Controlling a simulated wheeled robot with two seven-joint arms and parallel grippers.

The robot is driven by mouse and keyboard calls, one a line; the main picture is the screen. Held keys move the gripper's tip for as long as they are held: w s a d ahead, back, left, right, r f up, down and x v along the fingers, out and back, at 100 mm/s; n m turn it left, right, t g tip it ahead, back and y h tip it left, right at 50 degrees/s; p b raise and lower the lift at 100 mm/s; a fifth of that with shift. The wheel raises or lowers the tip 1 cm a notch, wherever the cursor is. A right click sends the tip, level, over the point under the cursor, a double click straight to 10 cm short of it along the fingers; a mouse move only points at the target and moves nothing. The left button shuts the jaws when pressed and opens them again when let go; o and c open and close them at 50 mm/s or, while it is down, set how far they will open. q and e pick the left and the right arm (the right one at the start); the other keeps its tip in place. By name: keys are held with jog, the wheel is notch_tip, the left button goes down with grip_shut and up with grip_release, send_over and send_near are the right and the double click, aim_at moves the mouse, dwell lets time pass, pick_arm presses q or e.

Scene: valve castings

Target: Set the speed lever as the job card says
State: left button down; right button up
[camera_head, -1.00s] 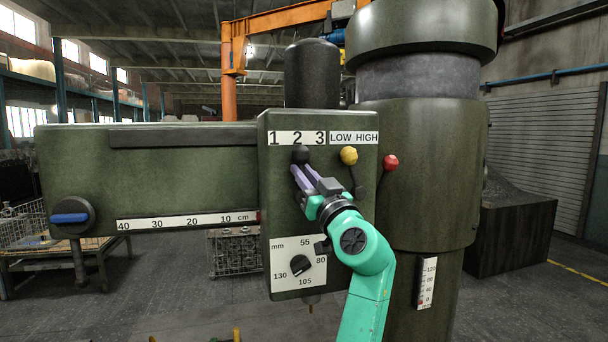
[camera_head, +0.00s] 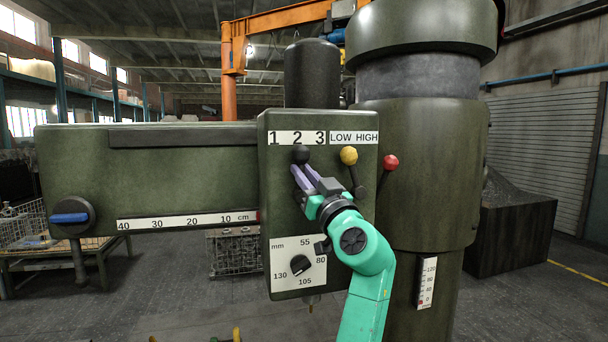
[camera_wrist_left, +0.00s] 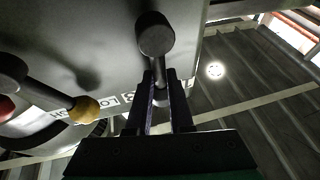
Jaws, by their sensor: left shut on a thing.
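The speed lever has a black ball knob (camera_head: 300,154) and stands below the "1 2 3" plate (camera_head: 297,138) on the green machine head. In the head view its knob is under the 2. My left gripper (camera_head: 305,178) is shut on the lever just below the knob. The arm and fingers hide the lever's lower part in the head view. I see no job card. My right gripper is not in view.
Close to the right stand a yellow-knobbed lever (camera_head: 348,156) below the "LOW HIGH" plate (camera_head: 354,138) and a red-knobbed lever (camera_head: 390,161). A black dial (camera_head: 300,265) with mm marks sits below my gripper. The thick green column (camera_head: 425,180) rises behind at the right.

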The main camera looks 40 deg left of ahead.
pick_arm(q)
jog(key=shift+m, duration=0.3)
jog(key=shift+w+d+f+m+t+h+b, duration=0.2)
jog(key=shift+w+m+t+h+b, duration=0.15)
jog(key=shift+m+t, duration=0.75)
jog(key=shift+w+d+f+m+t+h+b, duration=0.1)
jog(key=shift+w+d+m+t+h+b, duration=0.3)
jog(key=shift+m, duration=1.25)
jog(key=shift+w+d+f+m+t+h+b, duration=0.15)
jog(key=shift+w+m+t+h, duration=0.1)
jog(key=shift+m+t, duration=0.9)
jog(key=shift+m, duration=0.3)
jog(key=c, duration=0.8)
grip_release()
